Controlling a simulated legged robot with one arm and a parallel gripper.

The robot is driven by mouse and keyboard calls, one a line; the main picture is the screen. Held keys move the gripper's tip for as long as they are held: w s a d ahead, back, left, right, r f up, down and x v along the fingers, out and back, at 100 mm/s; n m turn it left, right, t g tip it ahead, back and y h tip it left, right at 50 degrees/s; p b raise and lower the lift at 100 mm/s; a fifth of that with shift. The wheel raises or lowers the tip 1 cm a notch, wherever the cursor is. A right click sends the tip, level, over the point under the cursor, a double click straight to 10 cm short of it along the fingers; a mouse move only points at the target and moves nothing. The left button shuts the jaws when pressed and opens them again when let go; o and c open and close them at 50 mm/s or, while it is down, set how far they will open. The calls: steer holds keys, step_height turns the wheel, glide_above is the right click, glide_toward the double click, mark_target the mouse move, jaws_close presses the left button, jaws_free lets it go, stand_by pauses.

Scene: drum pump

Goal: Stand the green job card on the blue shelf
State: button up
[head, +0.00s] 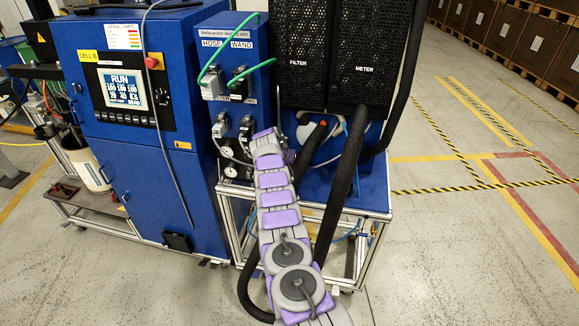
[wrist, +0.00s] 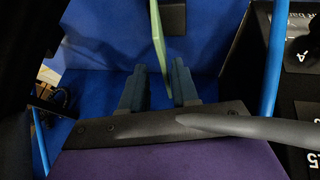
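In the wrist view, the two dark fingers of my gripper (wrist: 160,92) stand apart with a gap between them. A thin green strip (wrist: 157,45) runs down from the top edge into that gap, its lower end close to the right finger. It looks like the green job card seen edge-on, but I cannot tell it surely from a green cable. Blue surfaces (wrist: 85,95) lie behind the fingers; they may be the blue shelf. In the head view, my arm reaches up to the blue cart top (head: 372,190); my fingertips and the card cannot be made out there.
Green cables (head: 213,62) hang at the HOSE and WAND connectors. Black hoses (head: 345,175) stand right of my arm. Black FILTER (head: 298,55) and METER (head: 366,60) housings rise behind. A blue cabinet (head: 150,190) stands left. The floor (head: 450,230) at right is clear.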

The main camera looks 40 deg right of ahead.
steer(key=shift+a+r, duration=0.7)
steer(key=shift+r, duration=0.1)
steer(key=p+v, duration=0.2)
steer(key=v, duration=0.8)
steer(key=shift+r, duration=0.3)
steer(key=shift+s, duration=0.1)
